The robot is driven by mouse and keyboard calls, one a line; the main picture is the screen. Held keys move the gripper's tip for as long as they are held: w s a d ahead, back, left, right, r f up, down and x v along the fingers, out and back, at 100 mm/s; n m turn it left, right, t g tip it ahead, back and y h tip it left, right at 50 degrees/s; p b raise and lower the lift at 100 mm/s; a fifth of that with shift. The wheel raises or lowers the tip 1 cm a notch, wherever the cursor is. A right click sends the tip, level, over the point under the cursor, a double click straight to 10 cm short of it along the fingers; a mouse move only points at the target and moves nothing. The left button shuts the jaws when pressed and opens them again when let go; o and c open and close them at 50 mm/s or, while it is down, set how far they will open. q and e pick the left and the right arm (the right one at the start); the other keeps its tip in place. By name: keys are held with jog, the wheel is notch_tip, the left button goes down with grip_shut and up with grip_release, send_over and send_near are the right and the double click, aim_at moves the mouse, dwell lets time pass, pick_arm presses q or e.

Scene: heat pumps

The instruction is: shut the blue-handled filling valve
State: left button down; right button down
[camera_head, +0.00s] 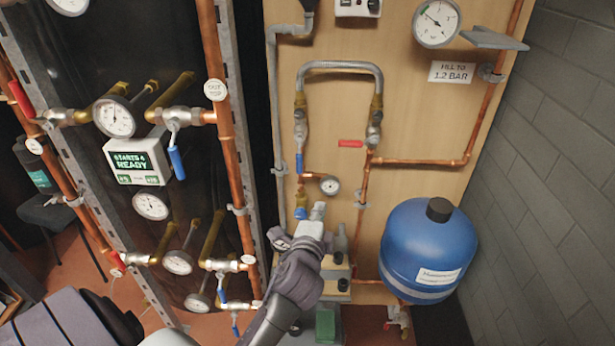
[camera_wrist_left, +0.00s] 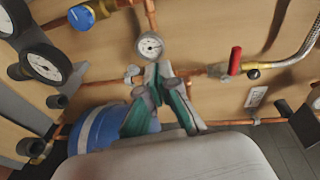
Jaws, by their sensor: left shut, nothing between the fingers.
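The filling valve's blue handle (camera_head: 299,163) hangs straight down, in line with its pipe, under the left end of a silver hose loop (camera_head: 340,66) on the wooden panel. A red handle (camera_head: 351,143) lies sideways across the pipe at the loop's right end. My left gripper (camera_head: 318,211) is below and right of the blue handle, apart from it. In the left wrist view its green-padded fingers (camera_wrist_left: 159,72) are together and empty, below a small gauge (camera_wrist_left: 150,45). The blue handle does not show there; the red handle (camera_wrist_left: 235,60) does. My right gripper is not in view.
A blue vessel (camera_head: 426,250) stands right of my left arm, before a grey block wall. A blue-capped fitting (camera_head: 300,213) sits just left of the gripper. A rack with copper pipes, gauges and another blue lever (camera_head: 176,162) stands at left.

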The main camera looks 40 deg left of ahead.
aim_at(299, 154)
pick_arm(q)
jog(key=shift+m+t+y, duration=0.4)
jog(key=shift+t+y, duration=0.1)
jog(key=shift+y, duration=0.1)
jog(key=r, duration=0.2)
jog(key=a+r, duration=0.1)
jog(key=r, duration=0.1)
jog(key=shift+r, duration=0.4)
jog(key=shift+w, duration=0.15)
jog(key=w+a+p, duration=0.2)
jog(key=w+a, duration=0.4)
jog(key=shift+a+p, duration=0.3)
jog(key=shift+a, duration=0.1)
jog(key=shift+w, duration=0.15)
